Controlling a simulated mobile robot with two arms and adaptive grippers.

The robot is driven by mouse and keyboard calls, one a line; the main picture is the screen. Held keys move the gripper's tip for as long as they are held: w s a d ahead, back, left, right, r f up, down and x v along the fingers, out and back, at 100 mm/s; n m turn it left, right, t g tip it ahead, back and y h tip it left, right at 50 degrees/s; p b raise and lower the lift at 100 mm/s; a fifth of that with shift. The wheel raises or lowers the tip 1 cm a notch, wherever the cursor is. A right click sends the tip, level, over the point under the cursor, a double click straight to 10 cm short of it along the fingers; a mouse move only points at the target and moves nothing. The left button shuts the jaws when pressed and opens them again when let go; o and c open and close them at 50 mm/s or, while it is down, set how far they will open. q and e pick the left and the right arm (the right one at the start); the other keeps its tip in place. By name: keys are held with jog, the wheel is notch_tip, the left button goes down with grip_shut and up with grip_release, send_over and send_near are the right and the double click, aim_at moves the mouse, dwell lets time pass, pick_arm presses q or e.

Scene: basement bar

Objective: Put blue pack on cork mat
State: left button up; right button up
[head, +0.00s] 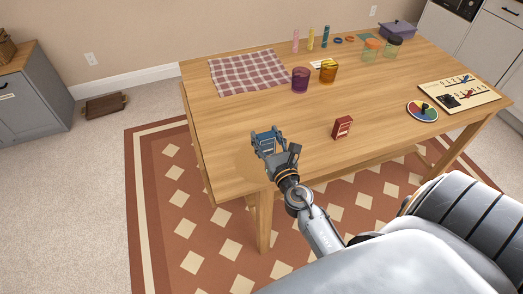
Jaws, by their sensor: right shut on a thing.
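My right gripper (272,147) is at the near left part of the wooden table. It is shut on the blue pack (265,137), which shows just beyond the fingers. A round tan cork mat (246,164) lies on the table near its left front corner, partly hidden by the gripper. The pack and gripper overlap the mat in the picture; I cannot tell whether the pack touches it. My left gripper is not in view.
A red pack (342,127) stands to the right on the table (225,125). Farther back are a checkered cloth (248,72), a purple cup (300,80) and an amber cup (328,71). A colored disc (422,110) and a game board (475,92) lie at the right.

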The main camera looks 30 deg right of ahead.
aim_at(266, 153)
jog(key=shift+w+f+b, duration=0.4)
jog(key=shift+w+f, duration=0.25)
jog(key=shift+f, duration=0.25)
jog(key=f+b, duration=0.3)
jog(key=shift+w+a+f, duration=0.1)
jog(key=shift+w+f, duration=0.1)
jog(key=shift+w, duration=0.05)
jog(key=shift+r, duration=0.1)
jog(key=shift+f, duration=0.25)
jog(key=o, duration=1.2)
jog(key=shift+r, duration=0.1)
